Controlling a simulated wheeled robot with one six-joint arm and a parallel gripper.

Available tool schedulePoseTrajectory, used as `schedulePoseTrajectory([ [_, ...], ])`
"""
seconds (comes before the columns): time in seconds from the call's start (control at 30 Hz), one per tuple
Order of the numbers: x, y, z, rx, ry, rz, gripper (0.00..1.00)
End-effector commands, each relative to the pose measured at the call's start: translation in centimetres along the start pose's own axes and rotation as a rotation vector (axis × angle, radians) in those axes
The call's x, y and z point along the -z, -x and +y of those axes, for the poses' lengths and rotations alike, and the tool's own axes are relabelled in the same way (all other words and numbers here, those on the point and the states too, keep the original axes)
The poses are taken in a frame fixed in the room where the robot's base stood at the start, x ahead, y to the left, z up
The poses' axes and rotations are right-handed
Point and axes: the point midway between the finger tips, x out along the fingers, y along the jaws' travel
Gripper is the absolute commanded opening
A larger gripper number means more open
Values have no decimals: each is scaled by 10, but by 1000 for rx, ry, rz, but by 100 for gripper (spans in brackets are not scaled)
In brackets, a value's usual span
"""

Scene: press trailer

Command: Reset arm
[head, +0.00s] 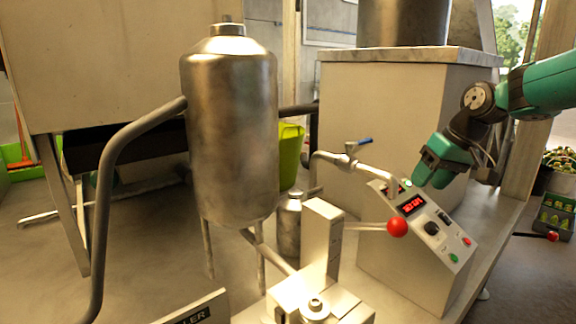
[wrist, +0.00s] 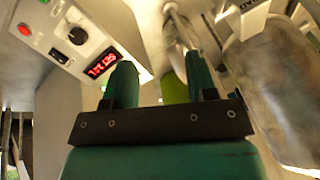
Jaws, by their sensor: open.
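My gripper (head: 440,165) is on the right in the head view, on the end of my teal arm. It hangs in the air just above and behind the control box (head: 412,248). In the wrist view its two teal fingers (wrist: 160,85) stand apart with nothing between them. The control box has a red lit display (head: 411,205), a black knob (head: 432,228) and red and green buttons. The display also shows in the wrist view (wrist: 103,63), beyond the left finger.
A metal tank (head: 230,130) stands left of centre. A lever with a red ball (head: 397,227) sticks out in front of the control box. A pale cabinet (head: 385,120) stands behind.

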Motion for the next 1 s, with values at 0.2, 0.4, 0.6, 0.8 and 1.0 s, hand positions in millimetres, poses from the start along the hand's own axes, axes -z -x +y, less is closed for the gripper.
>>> schedulePoseTrajectory([
  [0.2, -102, 7, -149, 77, 154, -84, 52],
  [0.4, -218, 6, -218, 124, 272, -156, 52],
  [0.6, -281, 2, -234, 142, 327, -194, 52],
  [0.8, -289, 1, -235, 144, 333, -200, 52],
  [1.0, -289, 2, -235, 144, 332, -200, 43],
])
